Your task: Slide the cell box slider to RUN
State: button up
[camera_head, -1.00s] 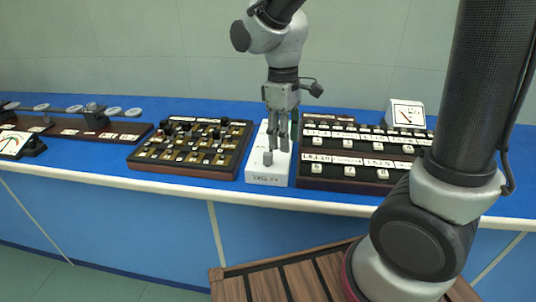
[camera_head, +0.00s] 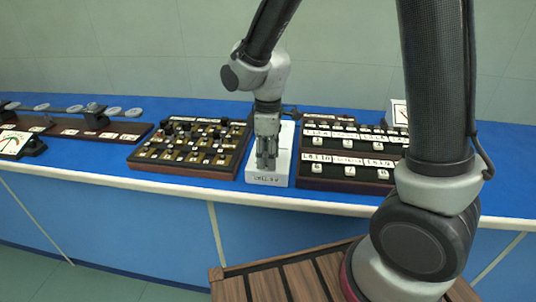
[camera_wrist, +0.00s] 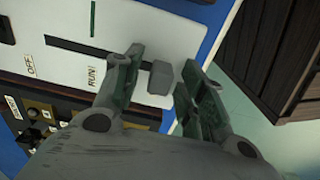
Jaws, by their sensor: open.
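The white cell box (camera_head: 268,181) stands on the blue bench between two dark panels. Its top shows in the wrist view (camera_wrist: 158,28), with a dark slot (camera_wrist: 80,46) and the labels OFF (camera_wrist: 30,65) and RUN (camera_wrist: 92,76). The grey slider knob (camera_wrist: 160,77) sits to the right of the RUN label in the wrist view, towards the box's near end. My gripper (camera_wrist: 163,62) is open, with one finger on each side of the knob; I cannot tell if either touches it. In the head view my gripper (camera_head: 266,163) is low over the box and hides the knob.
A board of knobs and switches (camera_head: 190,150) stands close on the left. A dark labelled panel (camera_head: 345,160) stands close on the right, with a white meter (camera_head: 398,112) behind it. The bench's front edge (camera_head: 230,198) runs just before the box.

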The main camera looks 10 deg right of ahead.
grip_shut()
jog(key=w+d, duration=0.1)
jog(key=w, duration=0.1)
jog(key=w+d, duration=0.1)
jog(key=w, duration=0.2)
jog(key=w+d, duration=0.1)
jog(key=w, duration=0.1)
jog(key=shift+w, duration=0.25)
grip_release()
jog(key=shift+r, duration=0.15)
